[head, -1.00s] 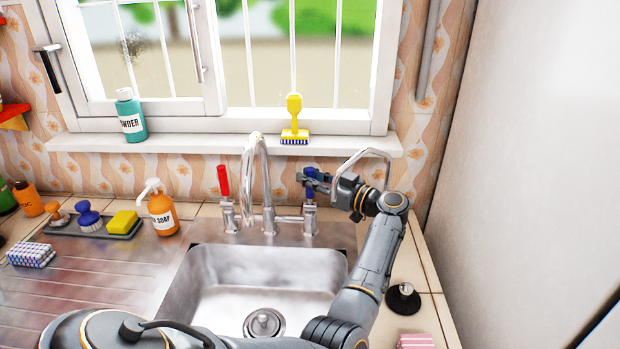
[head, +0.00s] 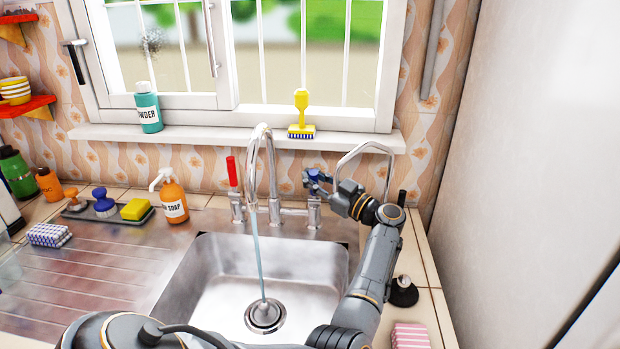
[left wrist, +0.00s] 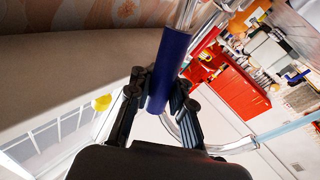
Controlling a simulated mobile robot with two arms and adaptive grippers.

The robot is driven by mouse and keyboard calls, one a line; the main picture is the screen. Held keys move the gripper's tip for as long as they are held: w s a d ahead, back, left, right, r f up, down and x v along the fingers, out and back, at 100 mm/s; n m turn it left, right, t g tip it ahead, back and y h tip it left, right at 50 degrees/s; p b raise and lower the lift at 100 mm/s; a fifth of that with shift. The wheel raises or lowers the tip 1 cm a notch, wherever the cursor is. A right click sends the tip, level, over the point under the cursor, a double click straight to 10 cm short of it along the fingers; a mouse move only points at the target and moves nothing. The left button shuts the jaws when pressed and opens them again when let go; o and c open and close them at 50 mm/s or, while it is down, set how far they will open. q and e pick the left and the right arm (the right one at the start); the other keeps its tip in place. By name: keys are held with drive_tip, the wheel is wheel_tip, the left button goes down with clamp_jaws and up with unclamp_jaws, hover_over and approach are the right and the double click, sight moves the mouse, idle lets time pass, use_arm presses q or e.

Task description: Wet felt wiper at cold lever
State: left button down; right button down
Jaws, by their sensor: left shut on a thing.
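The blue cold lever (head: 314,181) stands right of the tap on the sink's back edge. It also shows upright between the fingers in the left wrist view (left wrist: 168,70). My left gripper (head: 318,180) is shut on this lever. The curved steel tap (head: 262,140) pours a thin stream of water (head: 258,255) into the sink (head: 210,275), onto the drain (head: 265,314). I cannot tell for sure which object is the felt wiper; a blue-and-white patterned block (head: 49,235) lies on the drainboard and a pink striped block (head: 410,336) lies at lower right. My right gripper is not in view.
The red lever (head: 232,172) stands left of the tap. An orange soap bottle (head: 173,201) and a tray with brushes and a yellow sponge (head: 136,209) stand left. A black-based stopper (head: 403,292) is right of my arm. The drainboard (head: 110,265) is mostly clear.

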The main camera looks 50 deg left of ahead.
use_arm(q)
drive_tip(key=c, duration=1.5)
unclamp_jaws()
drive_tip(key=shift+w+d+f, duration=0.1)
drive_tip(key=shift+w+d, duration=0.2)
drive_tip(key=o, duration=0.3)
drive_tip(key=shift+w+d, duration=0.1)
drive_tip(key=shift+d, duration=0.05)
drive_tip(key=shift+w+d, duration=0.1)
drive_tip(key=shift+d, duration=0.2)
drive_tip(key=v, duration=1.1)
drive_tip(key=shift+d, duration=0.25)
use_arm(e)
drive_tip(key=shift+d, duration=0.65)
use_arm(q)
drive_tip(key=shift+f, duration=0.1)
